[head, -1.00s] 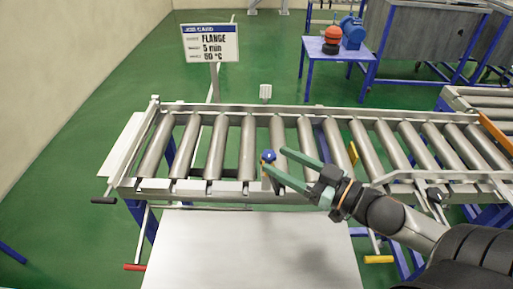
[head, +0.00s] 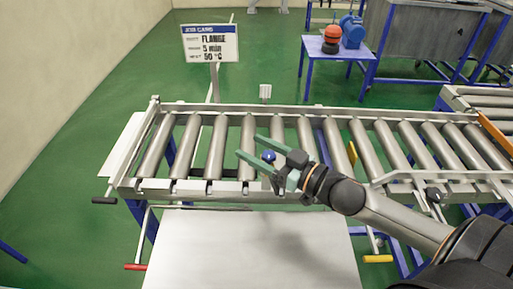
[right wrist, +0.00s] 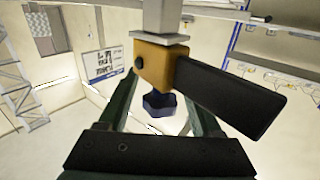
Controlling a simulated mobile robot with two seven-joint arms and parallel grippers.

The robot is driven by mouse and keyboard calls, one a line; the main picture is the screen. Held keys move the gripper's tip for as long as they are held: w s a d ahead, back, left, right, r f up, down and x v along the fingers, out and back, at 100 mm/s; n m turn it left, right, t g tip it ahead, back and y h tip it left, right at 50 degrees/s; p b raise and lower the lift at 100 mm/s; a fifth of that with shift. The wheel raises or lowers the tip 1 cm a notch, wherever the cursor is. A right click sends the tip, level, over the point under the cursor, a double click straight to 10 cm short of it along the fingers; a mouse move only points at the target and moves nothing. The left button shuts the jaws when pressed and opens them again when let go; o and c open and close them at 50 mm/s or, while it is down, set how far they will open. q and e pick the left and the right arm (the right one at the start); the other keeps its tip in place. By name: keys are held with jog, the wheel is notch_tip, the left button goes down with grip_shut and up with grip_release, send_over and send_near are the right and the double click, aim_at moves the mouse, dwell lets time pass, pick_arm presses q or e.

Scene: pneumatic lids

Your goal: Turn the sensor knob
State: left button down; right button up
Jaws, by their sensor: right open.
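The sensor knob is a small blue knob (head: 268,156) at the near rail of the roller conveyor, left of its middle. In the right wrist view it is a dark blue lobed knob (right wrist: 159,104) below a yellow-orange block (right wrist: 158,63) with a dark bar sticking out to the right. My right gripper (head: 249,146) is open, its green fingers pointing left across the rail. The knob shows between the two fingers, with a gap on each side in the wrist view. My left gripper is not in view.
The roller conveyor (head: 247,145) spans the view, with a pale flat panel (head: 250,250) in front. A job card sign (head: 210,43) stands behind it. A blue table (head: 337,50) carries a red-and-black item and a blue motor-like unit. A yellow lever (head: 352,153) rises among the rollers.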

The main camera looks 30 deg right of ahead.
grip_shut()
dwell(0.4)
